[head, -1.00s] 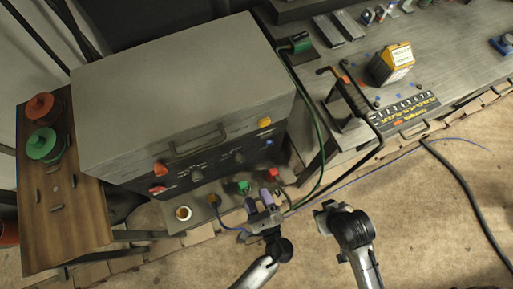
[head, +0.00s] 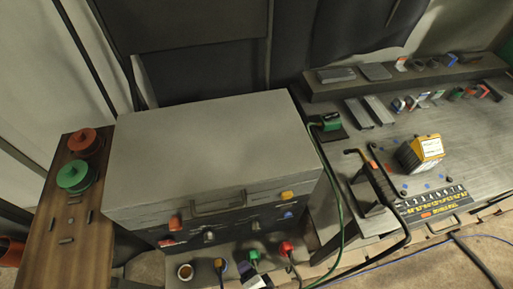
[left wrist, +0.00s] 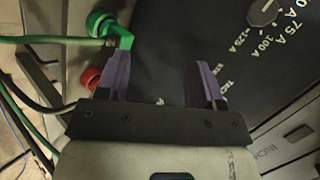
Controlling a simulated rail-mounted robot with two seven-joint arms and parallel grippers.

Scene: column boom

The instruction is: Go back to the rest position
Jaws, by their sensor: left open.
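My left gripper (head: 254,275) is barely visible at the bottom edge of the head view, before the front of the grey box-shaped machine (head: 215,145). In the left wrist view its two purple fingers (left wrist: 160,82) are spread apart with nothing between them. A green plug (left wrist: 110,30) with a green cable is by the left finger, seeming to overlap its tip; contact cannot be told. A red connector (left wrist: 89,78) is left of that finger. The machine's dark dial panel (left wrist: 240,60) lies beyond the fingers. My right gripper is out of view.
A black bent handle (head: 385,185) and a green cable (head: 335,200) run near the machine. Red (head: 82,141) and green (head: 76,175) reels sit on the wooden board (head: 75,235) at left.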

